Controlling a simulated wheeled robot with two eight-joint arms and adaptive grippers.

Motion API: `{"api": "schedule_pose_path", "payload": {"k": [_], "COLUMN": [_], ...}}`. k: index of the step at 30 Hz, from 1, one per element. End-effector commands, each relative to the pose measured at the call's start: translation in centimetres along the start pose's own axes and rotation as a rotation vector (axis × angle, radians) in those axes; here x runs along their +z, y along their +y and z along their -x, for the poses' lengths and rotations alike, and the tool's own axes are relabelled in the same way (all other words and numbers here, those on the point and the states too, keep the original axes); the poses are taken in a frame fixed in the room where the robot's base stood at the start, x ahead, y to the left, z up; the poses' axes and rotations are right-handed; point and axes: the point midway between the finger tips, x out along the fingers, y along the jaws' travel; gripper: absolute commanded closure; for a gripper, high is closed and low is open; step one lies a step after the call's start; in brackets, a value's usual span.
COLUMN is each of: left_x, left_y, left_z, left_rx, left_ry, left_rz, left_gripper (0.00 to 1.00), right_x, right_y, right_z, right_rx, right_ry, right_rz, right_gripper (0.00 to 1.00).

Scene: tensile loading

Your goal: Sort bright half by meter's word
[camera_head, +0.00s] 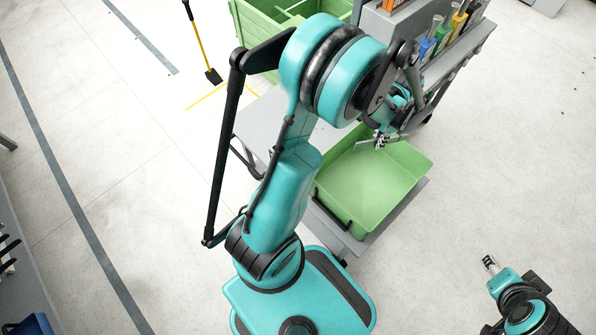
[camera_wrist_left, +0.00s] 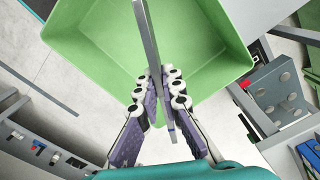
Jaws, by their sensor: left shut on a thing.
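My left gripper (camera_head: 381,140) hangs over the green bin (camera_head: 372,186) in the head view. In the left wrist view the left gripper (camera_wrist_left: 160,92) is shut on a flat grey metal half (camera_wrist_left: 151,40). The half passes between the fingertips, with its long end reaching out over the bin. In the left wrist view the bin (camera_wrist_left: 215,75) is below the half, and its visible floor looks empty. My right gripper (camera_head: 490,264) is at the lower right of the head view, too small to tell its state. The meter is not clearly visible.
The green bin stands on a grey cart shelf (camera_head: 372,238). A larger green crate (camera_head: 262,35) is behind. A grey rack (camera_head: 455,50) with coloured-handled items stands at the upper right. A yellow-handled shovel (camera_head: 201,45) is at the upper left. Open floor lies right of the bin.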

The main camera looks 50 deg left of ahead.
Motion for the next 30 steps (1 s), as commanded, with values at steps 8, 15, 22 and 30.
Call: {"api": "schedule_pose_path", "payload": {"k": [8,15,22,30], "left_x": [0.0,0.0,0.0,0.0], "left_y": [0.0,0.0,0.1,0.1], "left_z": [-2.8,-5.3,-5.7,-5.6], "left_rx": [0.001,0.002,0.002,0.002], "left_ry": [0.000,-0.001,-0.001,0.000], "left_rz": [0.000,0.001,0.001,0.001], "left_gripper": [1.00,1.00,1.00,0.69], "right_x": [1.2,2.3,2.4,2.4], "right_y": [0.0,0.0,0.0,0.0], "right_z": [-1.7,-3.2,-3.3,-3.3], "right_rx": [0.000,0.000,0.000,0.000], "right_ry": [0.000,0.000,0.000,0.000], "right_rz": [0.000,0.000,0.000,0.000], "right_gripper": [0.56,0.56,0.56,0.56]}}
